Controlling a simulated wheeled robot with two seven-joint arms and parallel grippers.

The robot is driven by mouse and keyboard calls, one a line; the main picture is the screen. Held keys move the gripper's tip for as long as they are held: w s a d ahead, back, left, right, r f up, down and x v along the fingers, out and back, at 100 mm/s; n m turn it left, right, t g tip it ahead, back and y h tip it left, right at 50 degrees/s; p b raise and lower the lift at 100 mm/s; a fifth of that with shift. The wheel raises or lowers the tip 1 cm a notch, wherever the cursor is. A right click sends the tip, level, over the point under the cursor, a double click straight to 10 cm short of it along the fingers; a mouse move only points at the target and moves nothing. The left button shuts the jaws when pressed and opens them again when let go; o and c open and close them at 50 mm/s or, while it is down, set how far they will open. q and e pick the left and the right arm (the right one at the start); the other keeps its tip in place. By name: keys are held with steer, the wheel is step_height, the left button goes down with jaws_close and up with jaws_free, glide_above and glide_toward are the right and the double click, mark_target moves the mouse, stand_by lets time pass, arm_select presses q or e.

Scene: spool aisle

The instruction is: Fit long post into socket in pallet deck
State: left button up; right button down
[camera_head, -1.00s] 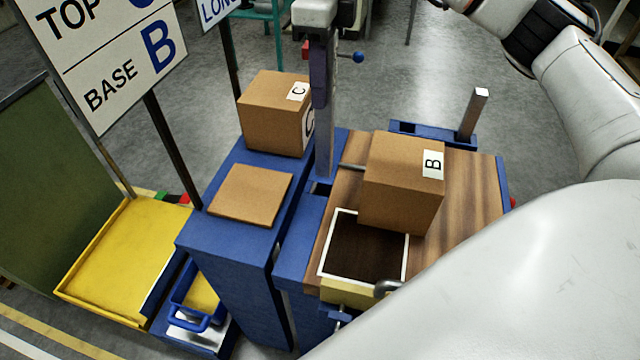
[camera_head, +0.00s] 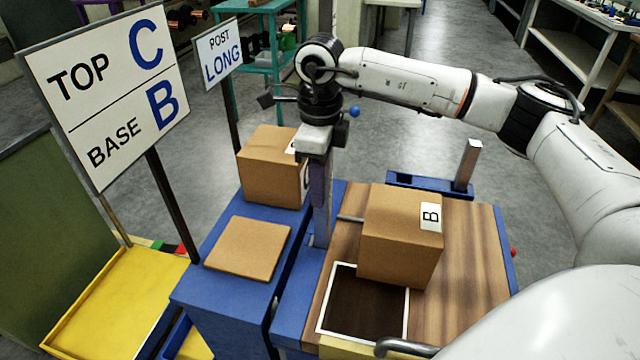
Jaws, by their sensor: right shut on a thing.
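My right gripper (camera_head: 318,168) is shut on the long post (camera_head: 321,222), a grey square bar. The post stands upright, its lower end meeting the blue deck (camera_head: 299,285) beside the wooden top. The socket opening is hidden behind or under the post's foot, and the post looks partly sunk into it. How deep, I cannot tell. The gripper is close above the deck, just right of box C (camera_head: 268,178). My left gripper is out of view.
Box B (camera_head: 400,235) stands on the wooden top (camera_head: 470,240), right of the post. A shorter post (camera_head: 467,165) stands in a blue tray. A cardboard slab (camera_head: 248,247) lies on the blue stand. Signs read TOP C, BASE B (camera_head: 108,90) and POST LONG (camera_head: 219,53).

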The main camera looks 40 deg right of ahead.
steer(key=shift+f, duration=0.2)
steer(key=c, duration=1.5)
jaws_free()
steer(key=shift+r, duration=0.15)
step_height(320, 180, up, 12)
steer(key=shift+f, duration=0.15)
steer(key=shift+r, duration=0.25)
